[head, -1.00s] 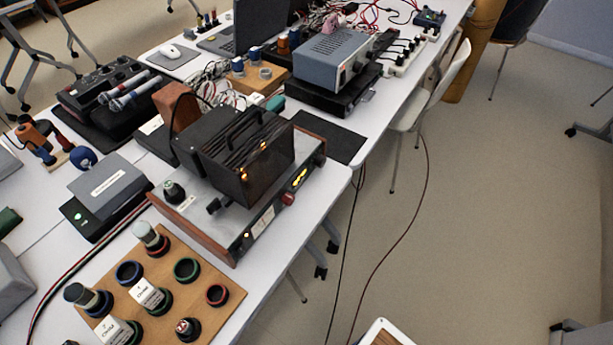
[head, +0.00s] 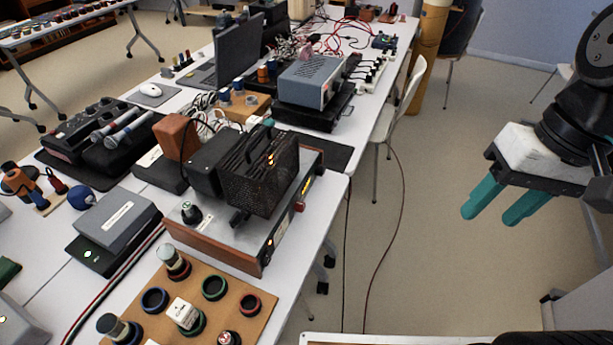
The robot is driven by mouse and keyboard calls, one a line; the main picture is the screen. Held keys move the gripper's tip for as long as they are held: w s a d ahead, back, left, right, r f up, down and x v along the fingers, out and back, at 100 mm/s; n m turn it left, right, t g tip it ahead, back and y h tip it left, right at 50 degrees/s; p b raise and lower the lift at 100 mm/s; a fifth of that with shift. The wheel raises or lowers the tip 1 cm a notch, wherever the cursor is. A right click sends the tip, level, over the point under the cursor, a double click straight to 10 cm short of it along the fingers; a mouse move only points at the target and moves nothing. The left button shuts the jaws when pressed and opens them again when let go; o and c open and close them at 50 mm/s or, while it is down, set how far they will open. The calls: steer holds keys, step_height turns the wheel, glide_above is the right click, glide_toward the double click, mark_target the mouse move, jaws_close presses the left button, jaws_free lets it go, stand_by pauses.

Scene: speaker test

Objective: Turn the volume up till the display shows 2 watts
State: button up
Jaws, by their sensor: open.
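The amplifier (head: 215,245), with wooden side panels and a dark mesh cage (head: 262,175) over glowing tubes, stands on the white table. Its narrow front faces right and shows at a steep angle. A red knob (head: 300,206) sits on that front, near a small amber lit display (head: 308,186) whose reading is too small to tell. A pale meter (head: 281,231) is lower on the front. A black knob (head: 191,212) stands on the top deck. My gripper (head: 489,217), with teal fingers, is open and empty at right, over the floor, well apart from the amplifier.
A wooden board (head: 235,318) with rings and capped jars lies in front of the amplifier. A grey box (head: 118,217) is to its left. A grey-blue instrument (head: 310,80) and a white chair (head: 412,88) are behind. The floor right of the table is open.

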mark_target(323, 172)
steer(key=w+a+f+m+y, duration=0.35)
steer(key=w+a+y, duration=0.25)
steer(key=w+a, duration=0.2)
steer(key=w+a+f+m+y, duration=0.2)
steer(key=w+a+f+y, duration=0.2)
steer(key=w+a+y, duration=0.4)
steer(key=w+d+f+m+t+h, duration=0.1)
steer(key=w+f+m+t+h, duration=0.1)
steer(key=w+f+m+t, duration=0.5)
steer(key=w+f+m+t+h, duration=0.25)
steer(key=w+f, duration=0.25)
steer(key=f, duration=0.7)
steer(key=shift+m+g, duration=0.4)
steer(key=shift+g, duration=0.05)
steer(key=x, duration=0.7)
steer(key=shift+w+a+r, duration=0.15)
steer(key=shift+w+r, duration=0.05)
steer(key=shift+w, duration=0.1)
steer(key=c, duration=1)
